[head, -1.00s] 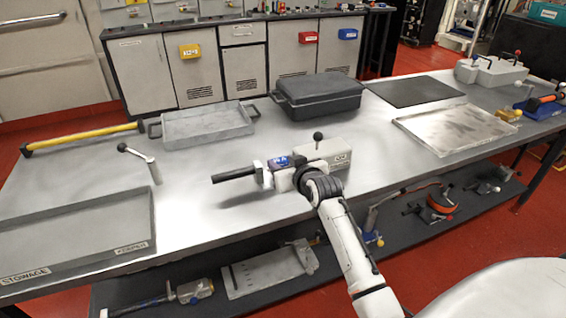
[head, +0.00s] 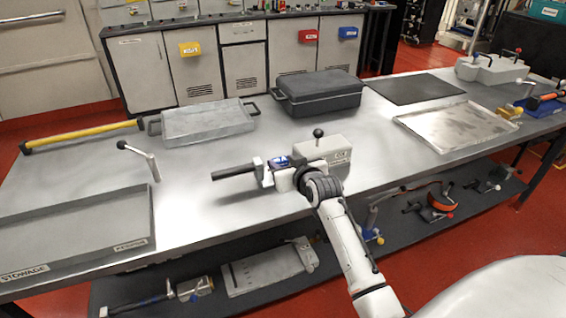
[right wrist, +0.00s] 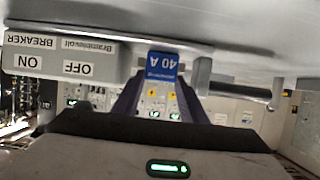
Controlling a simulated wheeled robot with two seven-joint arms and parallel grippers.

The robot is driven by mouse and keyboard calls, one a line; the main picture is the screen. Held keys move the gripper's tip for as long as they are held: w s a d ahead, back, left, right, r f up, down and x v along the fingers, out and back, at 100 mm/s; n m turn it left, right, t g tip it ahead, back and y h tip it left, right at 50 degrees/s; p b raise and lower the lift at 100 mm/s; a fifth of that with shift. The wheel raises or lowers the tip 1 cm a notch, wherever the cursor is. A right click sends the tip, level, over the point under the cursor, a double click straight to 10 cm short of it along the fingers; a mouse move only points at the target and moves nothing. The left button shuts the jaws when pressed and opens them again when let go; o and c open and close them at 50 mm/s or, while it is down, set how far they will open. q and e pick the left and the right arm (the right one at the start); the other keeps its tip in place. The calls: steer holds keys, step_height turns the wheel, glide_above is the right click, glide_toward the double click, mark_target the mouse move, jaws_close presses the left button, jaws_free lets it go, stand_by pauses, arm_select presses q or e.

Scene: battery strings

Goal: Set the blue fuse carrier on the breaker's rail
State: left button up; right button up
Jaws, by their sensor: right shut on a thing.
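The blue fuse carrier (head: 280,161) is at the middle of the table, between the jaws of my right gripper (head: 287,170). It also shows in the right wrist view (right wrist: 162,66), labelled 40 A and upside down there. My right gripper is shut on it; the dark fingers (right wrist: 160,95) partly hide it. The grey breaker (head: 325,150), with a black-knobbed lever on top, stands just right of it. Its ON and OFF labels show in the right wrist view (right wrist: 58,55). The rail and any contact with the carrier are hard to make out. My left gripper is not in view.
A black handle on a grey block (head: 235,172) lies close left of the carrier. A small crank (head: 142,158) stands farther left, near the stowage tray (head: 150,215). A grey tray (head: 207,128) and black case (head: 318,108) are behind. Bare table lies right of the breaker.

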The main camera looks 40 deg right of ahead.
steer(key=shift+f, duration=0.1)
steer(key=o, duration=1.2)
steer(key=v, duration=1)
steer(key=shift+s+a, duration=0.1)
steer(key=shift+s, duration=0.05)
